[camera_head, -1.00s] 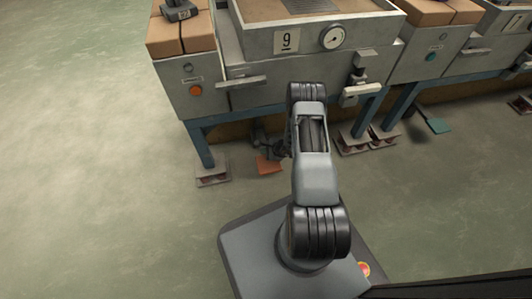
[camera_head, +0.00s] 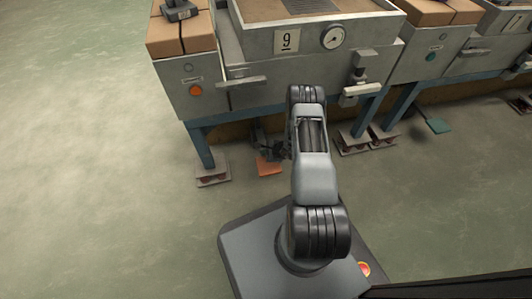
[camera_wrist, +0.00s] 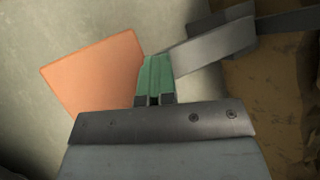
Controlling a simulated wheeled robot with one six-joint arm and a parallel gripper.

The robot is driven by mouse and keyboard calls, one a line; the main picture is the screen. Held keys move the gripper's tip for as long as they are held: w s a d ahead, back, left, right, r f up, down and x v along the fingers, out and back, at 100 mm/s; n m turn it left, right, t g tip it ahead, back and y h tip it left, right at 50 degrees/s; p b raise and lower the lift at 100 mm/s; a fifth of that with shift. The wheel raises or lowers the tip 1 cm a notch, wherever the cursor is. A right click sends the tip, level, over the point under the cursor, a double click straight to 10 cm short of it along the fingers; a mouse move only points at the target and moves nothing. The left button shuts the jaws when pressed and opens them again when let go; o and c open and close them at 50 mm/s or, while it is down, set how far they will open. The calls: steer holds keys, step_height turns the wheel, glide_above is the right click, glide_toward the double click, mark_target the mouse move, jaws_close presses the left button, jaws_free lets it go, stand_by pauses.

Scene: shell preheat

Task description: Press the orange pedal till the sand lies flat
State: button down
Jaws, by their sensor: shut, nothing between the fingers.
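The orange pedal (camera_head: 269,167) is a flat plate low under the front of machine 9, left of my arm. In the wrist view the orange pedal (camera_wrist: 95,72) lies left of my gripper. My gripper (camera_wrist: 156,60) is shut and empty, its green fingers side by side. The fingertips are by the pedal's right edge in that picture; I cannot tell whether they touch it. In the head view my gripper is mostly hidden by my arm and the dark underside of the machine. A brown surface, apparently the sand (camera_head: 310,6), shows in the machine's top, cut off by the picture's edge.
A grey bar (camera_wrist: 210,45) runs right from the pedal area in the wrist view. A blue table leg (camera_head: 203,148) on a block foot stands left of the pedal. A teal pedal (camera_head: 438,125) lies farther right. The floor at left is clear.

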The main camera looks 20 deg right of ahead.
steer(key=shift+s+a+f, duration=0.1)
steer(key=shift+s+f, duration=0.05)
steer(key=shift+f, duration=0.55)
steer(key=shift+s+f, duration=0.15)
steer(key=shift+f, duration=0.5)
stand_by(0.8)
steer(key=shift+r, duration=0.15)
steer(key=shift+r+p, duration=1.85)
steer(key=shift+r, duration=0.65)
steer(key=shift+w+r, duration=0.2)
steer(key=shift+r, duration=0.2)
steer(key=shift+r, duration=0.1)
steer(key=r+p, duration=0.2)
steer(key=r, duration=0.1)
steer(key=r+p, duration=0.1)
steer(key=r, duration=0.1)
steer(key=shift+w, duration=0.25)
steer(key=shift+f, duration=0.1)
